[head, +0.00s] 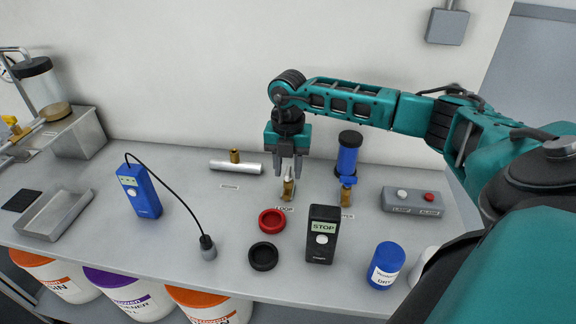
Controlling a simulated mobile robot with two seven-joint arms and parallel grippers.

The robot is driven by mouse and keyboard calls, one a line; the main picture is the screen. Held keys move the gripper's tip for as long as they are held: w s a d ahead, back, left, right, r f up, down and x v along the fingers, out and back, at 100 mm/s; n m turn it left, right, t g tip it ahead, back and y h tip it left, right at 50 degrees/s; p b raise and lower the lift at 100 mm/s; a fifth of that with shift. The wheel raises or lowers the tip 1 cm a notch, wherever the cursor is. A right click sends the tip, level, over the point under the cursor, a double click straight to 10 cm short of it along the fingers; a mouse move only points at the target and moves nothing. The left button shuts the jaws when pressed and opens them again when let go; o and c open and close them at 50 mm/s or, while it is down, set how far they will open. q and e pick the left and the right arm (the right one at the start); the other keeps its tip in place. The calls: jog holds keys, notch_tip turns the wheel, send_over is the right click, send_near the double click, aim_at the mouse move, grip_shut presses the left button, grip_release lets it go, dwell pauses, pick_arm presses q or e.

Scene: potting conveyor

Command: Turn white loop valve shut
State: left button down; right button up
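The loop valve (288,188) is a small brass body with a pale upright handle on top, behind the "LOOP" label (284,209) on the bench. My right gripper (288,173) comes down from above with its fingers apart, one on each side of the valve's handle. I cannot tell whether either finger touches the handle. The fingers and the small size hide which way the handle is turned. My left gripper is out of view.
A blue cylinder with a brass valve (347,192) stands close to the right. A silver pipe (235,167) is behind left, and a two-button box (412,202) is right.

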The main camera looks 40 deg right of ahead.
grip_shut()
